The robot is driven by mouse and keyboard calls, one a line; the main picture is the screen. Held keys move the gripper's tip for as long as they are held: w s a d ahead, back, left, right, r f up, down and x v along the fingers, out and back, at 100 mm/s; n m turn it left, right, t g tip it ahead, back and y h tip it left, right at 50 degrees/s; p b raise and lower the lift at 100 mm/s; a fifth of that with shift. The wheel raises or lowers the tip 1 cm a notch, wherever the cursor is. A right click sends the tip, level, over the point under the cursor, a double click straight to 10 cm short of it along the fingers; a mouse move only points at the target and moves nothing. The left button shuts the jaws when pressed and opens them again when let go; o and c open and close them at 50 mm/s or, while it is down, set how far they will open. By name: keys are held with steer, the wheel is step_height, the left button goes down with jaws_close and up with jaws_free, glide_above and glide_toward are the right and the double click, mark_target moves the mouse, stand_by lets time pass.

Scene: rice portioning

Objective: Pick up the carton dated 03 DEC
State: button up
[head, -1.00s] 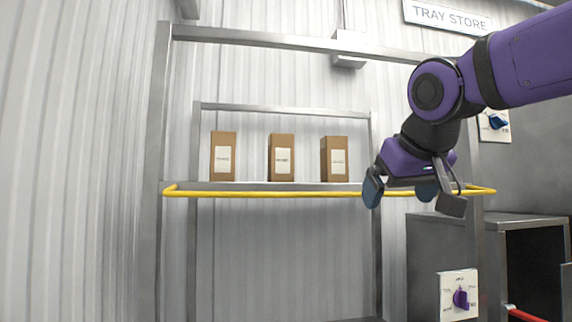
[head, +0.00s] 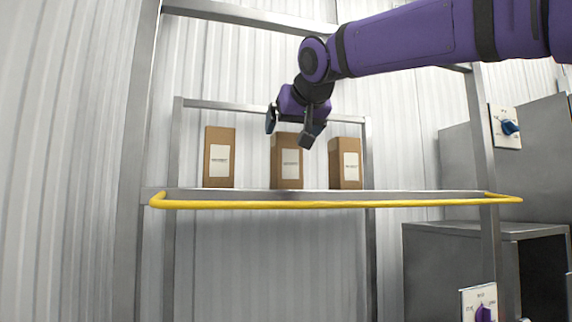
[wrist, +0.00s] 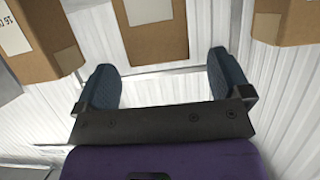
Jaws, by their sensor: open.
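Three brown cartons with white labels stand upright on the shelf: a left carton (head: 219,145), a middle carton (head: 287,172) and a right carton (head: 344,150). Their label print is too small to read in the head view, so I cannot tell which is dated 03 DEC. My gripper (head: 289,129) is open and empty, at the top of the middle carton and partly hiding it. In the wrist view, a carton (wrist: 155,38) shows beyond and between the open fingers (wrist: 164,82). Another carton at left (wrist: 38,58) has a cut-off label, not clearly readable; a third is at right (wrist: 282,35).
A yellow rail (head: 330,204) runs along the front of the shelf (head: 390,193). Grey posts (head: 137,130) and an upper crossbar (head: 250,15) frame it. Grey cabinets (head: 455,240) and dial panels (head: 506,127) stand at right. Gaps separate the cartons.

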mark_target(286, 140)
steer(key=x, duration=0.5)
steer(key=shift+w+f, duration=0.25)
steer(key=shift+w, duration=0.1)
steer(key=c, duration=1.2)
steer(key=shift+r, duration=0.2)
